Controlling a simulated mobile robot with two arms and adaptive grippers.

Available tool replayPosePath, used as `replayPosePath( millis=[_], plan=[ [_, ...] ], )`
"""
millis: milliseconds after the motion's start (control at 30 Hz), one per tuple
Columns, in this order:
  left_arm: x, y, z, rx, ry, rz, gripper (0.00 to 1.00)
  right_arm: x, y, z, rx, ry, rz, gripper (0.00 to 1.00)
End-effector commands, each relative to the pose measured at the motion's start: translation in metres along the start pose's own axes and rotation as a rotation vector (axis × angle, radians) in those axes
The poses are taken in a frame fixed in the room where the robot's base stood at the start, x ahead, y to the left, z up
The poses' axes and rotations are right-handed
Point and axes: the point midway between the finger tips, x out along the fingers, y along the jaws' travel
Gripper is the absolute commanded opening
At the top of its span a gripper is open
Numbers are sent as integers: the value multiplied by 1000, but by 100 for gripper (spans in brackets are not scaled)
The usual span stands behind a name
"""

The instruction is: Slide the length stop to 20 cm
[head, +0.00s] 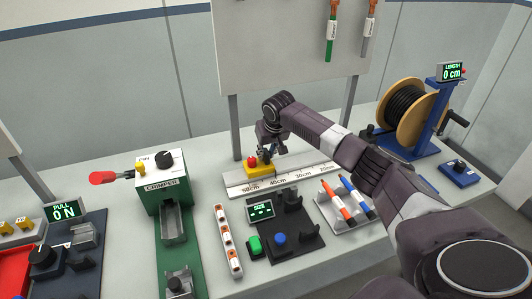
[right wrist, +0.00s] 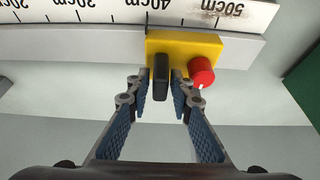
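The length stop is a yellow block (head: 258,169) with a red knob, on the pale ruler rail (head: 240,187) beside the 40 cm and 50 cm labels. In the right wrist view the yellow block (right wrist: 190,45) has a black upright tab (right wrist: 162,75) and the red knob (right wrist: 201,72) at its right. My right gripper (head: 266,153) is at the stop. In the wrist view its fingertips (right wrist: 162,92) stand on either side of the black tab, close to it, with a narrow gap showing. The 20 cm label is toward the rail's right end. My left gripper is not in view.
A green crimper (head: 165,190) stands left of the rail. A cable spool (head: 408,108) with a "0 cm" display (head: 452,72) is at the right. A marker tray (head: 345,208) and a dark size fixture (head: 285,228) lie in front of the rail.

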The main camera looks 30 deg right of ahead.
Motion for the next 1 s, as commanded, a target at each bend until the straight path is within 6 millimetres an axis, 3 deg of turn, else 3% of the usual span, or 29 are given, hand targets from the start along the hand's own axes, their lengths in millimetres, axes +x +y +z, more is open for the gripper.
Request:
replayPosePath(
  millis=[133,367,533,1000],
  plan=[
    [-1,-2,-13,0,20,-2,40,4,0,0,0,0,0,20],
    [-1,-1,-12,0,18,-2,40,5,0,0,0,0,0,19],
    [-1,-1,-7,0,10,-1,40,5,0,0,-1,0,0,0],
    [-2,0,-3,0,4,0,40,4,4,0,0,0,1,0]
  ],
)
